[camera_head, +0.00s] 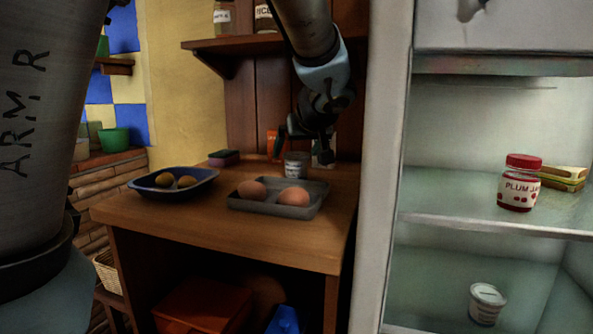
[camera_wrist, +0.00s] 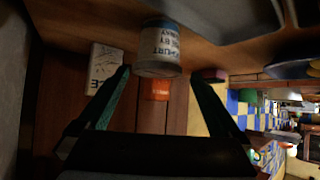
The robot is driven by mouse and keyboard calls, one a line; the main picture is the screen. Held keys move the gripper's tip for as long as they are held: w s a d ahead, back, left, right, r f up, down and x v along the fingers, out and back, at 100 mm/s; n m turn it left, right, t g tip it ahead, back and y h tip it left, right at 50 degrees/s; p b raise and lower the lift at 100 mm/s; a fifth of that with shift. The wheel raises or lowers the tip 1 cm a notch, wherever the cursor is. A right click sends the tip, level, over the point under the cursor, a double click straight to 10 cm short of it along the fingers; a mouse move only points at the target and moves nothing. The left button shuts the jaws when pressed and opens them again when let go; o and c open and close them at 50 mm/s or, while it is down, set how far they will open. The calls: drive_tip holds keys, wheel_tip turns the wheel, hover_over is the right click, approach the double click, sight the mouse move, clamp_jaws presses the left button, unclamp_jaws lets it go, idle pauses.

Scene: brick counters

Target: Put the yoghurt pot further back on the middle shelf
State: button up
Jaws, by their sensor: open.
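A white and blue-grey yoghurt pot (camera_head: 296,166) stands on the wooden counter behind a grey tray. In the wrist view the pot (camera_wrist: 160,45) appears upside down, its lettering partly readable as yoghurt. My gripper (camera_head: 302,146) is over the counter close to the pot. In the wrist view its two green fingers are open, with the pot just beyond the tips and roughly between them; I cannot tell if they touch it. The open fridge's upper visible shelf (camera_head: 440,215) holds a plum jam jar (camera_head: 518,184) and a sandwich (camera_head: 563,178). A white pot (camera_head: 487,303) stands lower down.
The grey tray (camera_head: 317,205) with two eggs and a blue dish (camera_head: 205,186) with yellow-brown fruit stand on the counter. A white card-like packet (camera_wrist: 102,66) and an orange item (camera_wrist: 157,90) are near the pot. The fridge's side wall (camera_head: 378,180) separates counter from shelves.

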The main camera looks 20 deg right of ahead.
sight(294, 160)
drive_tip(key=shift+x, duration=2.95)
drive_tip(key=shift+d, duration=0.2)
drive_tip(key=shift+c, duration=0.4)
drive_tip(key=c, duration=1.4)
wheel_tip(294, 160, up, 18)
drive_tip(key=p, duration=0.2)
